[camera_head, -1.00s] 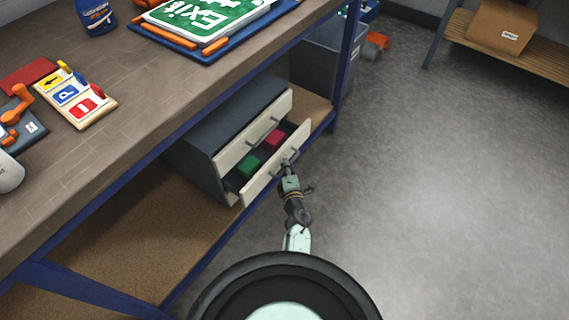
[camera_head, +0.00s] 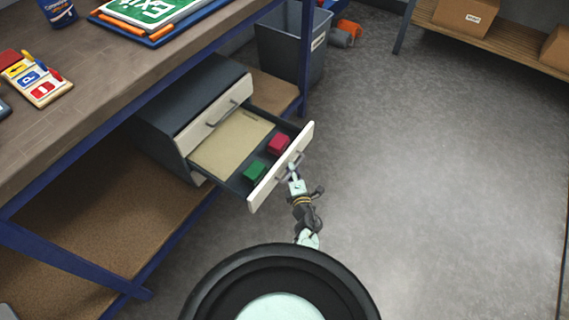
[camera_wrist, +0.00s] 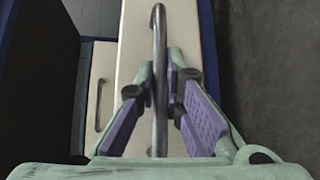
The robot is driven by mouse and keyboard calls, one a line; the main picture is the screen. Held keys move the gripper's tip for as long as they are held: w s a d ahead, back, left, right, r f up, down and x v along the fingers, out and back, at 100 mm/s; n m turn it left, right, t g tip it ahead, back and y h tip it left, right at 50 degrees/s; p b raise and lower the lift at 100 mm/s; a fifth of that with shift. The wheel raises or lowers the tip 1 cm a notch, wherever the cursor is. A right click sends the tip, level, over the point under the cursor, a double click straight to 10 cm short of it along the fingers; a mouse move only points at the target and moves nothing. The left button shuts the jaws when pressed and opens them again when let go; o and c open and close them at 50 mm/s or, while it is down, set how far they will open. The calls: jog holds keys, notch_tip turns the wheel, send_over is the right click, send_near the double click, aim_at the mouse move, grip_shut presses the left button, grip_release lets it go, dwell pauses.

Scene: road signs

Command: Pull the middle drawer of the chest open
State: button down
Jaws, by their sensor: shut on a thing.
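The dark grey chest (camera_head: 185,95) stands on the shelf under the workbench. Its middle drawer (camera_head: 281,168) is pulled well out; the pale front stands clear of the chest. Inside lie a tan sheet (camera_head: 230,142), a red block (camera_head: 278,144) and a green block (camera_head: 255,172). The top drawer (camera_head: 220,118) is closed. My gripper (camera_head: 294,172) is at the open drawer's front, shut on its bar handle. In the wrist view the handle (camera_wrist: 160,50) runs between the two purple-padded fingers (camera_wrist: 160,100). Another pale drawer front with a handle (camera_wrist: 99,105) shows further back, closed.
The workbench top (camera_head: 110,75) overhangs the chest, with blue frame legs (camera_head: 305,60) beside it. A grey bin (camera_head: 290,45) stands behind. Open floor (camera_head: 430,190) lies to the right of the drawer. A shelf with cardboard boxes (camera_head: 464,16) is at the back right.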

jog(key=s+d+p, duration=0.1)
jog(key=s+d, duration=0.2)
jog(key=d, duration=0.2)
jog(key=shift+s, duration=0.3)
jog(key=c, duration=1.7)
grip_release()
